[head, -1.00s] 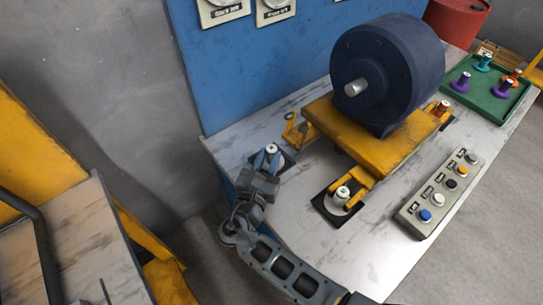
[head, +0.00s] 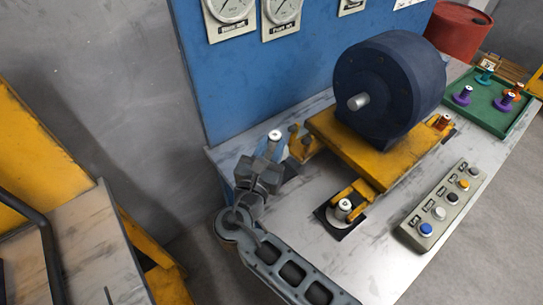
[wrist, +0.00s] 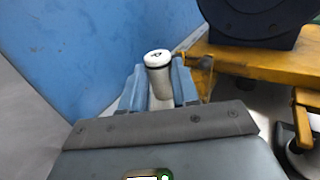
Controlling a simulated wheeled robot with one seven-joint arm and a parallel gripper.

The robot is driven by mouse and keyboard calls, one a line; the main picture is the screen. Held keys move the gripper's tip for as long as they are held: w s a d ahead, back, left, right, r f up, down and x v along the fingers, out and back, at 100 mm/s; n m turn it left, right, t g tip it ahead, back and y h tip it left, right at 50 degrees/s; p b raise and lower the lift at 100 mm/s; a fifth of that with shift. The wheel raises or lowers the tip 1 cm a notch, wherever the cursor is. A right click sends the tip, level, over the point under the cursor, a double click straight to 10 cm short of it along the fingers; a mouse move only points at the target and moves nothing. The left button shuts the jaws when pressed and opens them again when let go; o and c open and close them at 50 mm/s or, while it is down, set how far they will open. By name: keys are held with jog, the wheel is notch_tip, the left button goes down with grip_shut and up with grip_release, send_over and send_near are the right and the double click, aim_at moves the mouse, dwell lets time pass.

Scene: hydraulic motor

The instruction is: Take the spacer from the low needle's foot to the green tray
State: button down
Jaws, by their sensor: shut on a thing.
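My gripper (head: 270,152) is shut on a white spacer (head: 274,137) with a dark ring below its cap. The spacer is upright between the blue fingers and also shows in the wrist view (wrist: 157,70). It is above the black pad (head: 290,168) at the motor's left foot; the fingers partly hide the pad. The green tray (head: 488,113) is at the far right, holding purple, teal and orange spacers. Two gauges (head: 231,8) (head: 284,8) hang on the blue panel; I cannot tell their needle readings for certain.
The dark motor (head: 385,85) on its yellow base (head: 350,150) stands between my gripper and the tray. Another white spacer (head: 343,207) is at the front foot, an orange one (head: 442,122) at the right foot. A button box (head: 440,208) is at the front right; a red drum (head: 455,32) is behind.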

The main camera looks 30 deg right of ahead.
jog(key=shift+r, duration=0.3)
jog(key=shift+p, duration=0.3)
jog(key=shift+s, duration=0.1)
jog(key=shift+s+d+p, duration=0.1)
jog(key=shift+s+p, duration=0.3)
jog(key=s+d+p, duration=0.2)
jog(key=s+d, duration=0.1)
jog(key=s, duration=1.2)
jog(key=s+d+p, duration=0.2)
jog(key=s+d, duration=0.1)
jog(key=s, duration=1.2)
jog(key=s+d+p, duration=0.2)
jog(key=s+d, duration=0.1)
jog(key=s, duration=1.2)
jog(key=w+d, duration=0.2)
jog(key=d, duration=1.2)
jog(key=shift+w+d, duration=0.35)
jog(key=shift+w, duration=0.05)
